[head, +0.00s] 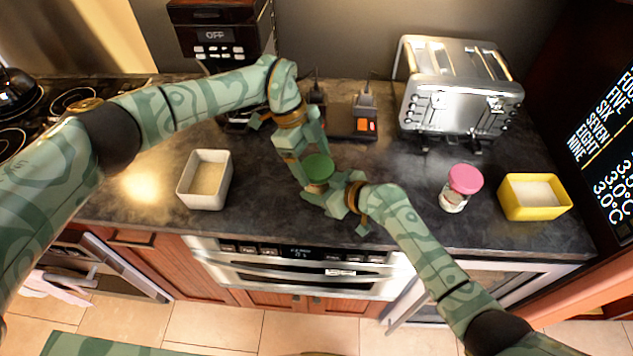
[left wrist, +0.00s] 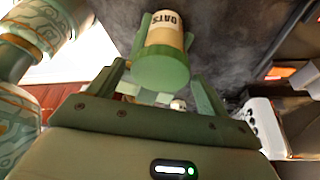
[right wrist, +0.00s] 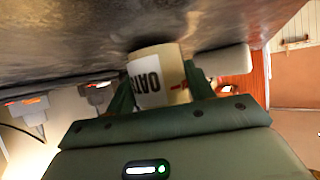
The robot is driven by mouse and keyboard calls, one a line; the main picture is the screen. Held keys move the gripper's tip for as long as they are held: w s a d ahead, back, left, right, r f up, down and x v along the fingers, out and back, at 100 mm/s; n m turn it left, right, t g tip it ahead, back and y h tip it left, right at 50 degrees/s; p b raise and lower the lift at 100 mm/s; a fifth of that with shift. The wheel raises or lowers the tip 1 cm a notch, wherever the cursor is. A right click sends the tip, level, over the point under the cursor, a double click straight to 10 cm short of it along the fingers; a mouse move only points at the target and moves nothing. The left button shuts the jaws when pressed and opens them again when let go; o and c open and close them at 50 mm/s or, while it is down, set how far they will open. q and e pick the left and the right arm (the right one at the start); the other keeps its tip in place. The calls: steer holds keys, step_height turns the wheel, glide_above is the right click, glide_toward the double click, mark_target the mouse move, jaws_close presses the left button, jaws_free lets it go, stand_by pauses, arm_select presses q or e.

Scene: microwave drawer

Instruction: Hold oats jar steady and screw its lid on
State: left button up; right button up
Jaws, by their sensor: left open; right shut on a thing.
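The oats jar (right wrist: 165,72), pale with a white OATS label, stands on the dark counter. Its green lid (head: 318,168) is on top of the jar in the head view. In the left wrist view the lid (left wrist: 160,72) looks level on the jar; I cannot tell how tight it is. My right gripper (right wrist: 160,85) is shut around the jar's body from the right. My left gripper (head: 308,158) is open above the jar, with its fingers on either side of the lid and apart from it, as the left wrist view suggests.
A pink-lidded jar (head: 460,188) and a yellow bin (head: 534,210) stand to the right. A white bin (head: 186,190) is to the left. A toaster (head: 458,95), a black power strip (head: 350,122) and a coffee machine (head: 222,40) are behind. The counter's front edge is close.

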arm_select(q)
steer(key=n+t, duration=0.1)
steer(key=n, duration=0.3)
steer(key=n+t, duration=0.2)
steer(key=n, duration=0.3)
steer(key=shift+w+r, duration=0.1)
steer(key=c, duration=1)
steer(key=shift+o, duration=0.2)
steer(key=m+g, duration=0.1)
steer(key=m, duration=0.3)
steer(key=shift+w, duration=0.15)
steer(key=m+g, duration=0.2)
steer(key=m, duration=0.3)
steer(key=shift+d, duration=0.1)
steer(key=m, duration=0.1)
steer(key=m+g, duration=0.1)
steer(key=m, duration=0.1)
steer(key=m+y, duration=0.1)
steer(key=m, duration=0.1)
steer(key=shift+s+d+g, duration=0.1)
steer(key=shift+s+g, duration=0.15)
steer(key=shift+g, duration=0.15)
steer(key=shift+c, duration=0.2)
steer(key=m+y, duration=0.1)
steer(key=m, duration=0.3)
steer(key=shift+g, duration=0.4)
steer(key=shift+a, duration=0.2)
